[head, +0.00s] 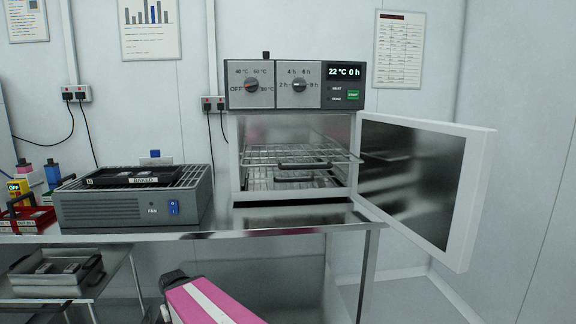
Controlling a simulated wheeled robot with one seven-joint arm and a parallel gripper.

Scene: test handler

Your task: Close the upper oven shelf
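The oven (235,165) stands on the metal table with its chamber open to the front. Its upper shelf (262,155) is a wire rack with a dark handle (305,165) at the front. The upper shelf sticks out a little past the chamber opening. The lower shelf (265,183) is another wire rack below it, also with a handle, and sits farther in. The oven door (480,190) is swung wide open to the right. A pink and white part of my arm shows at the bottom; no gripper fingers are seen.
A grey fan unit (130,208) with a black tray (135,177) on top stands left of the oven. The metal table (270,216) is bare in front of the oven. A lower shelf at left holds a metal tray (35,281). The open door takes up the right side.

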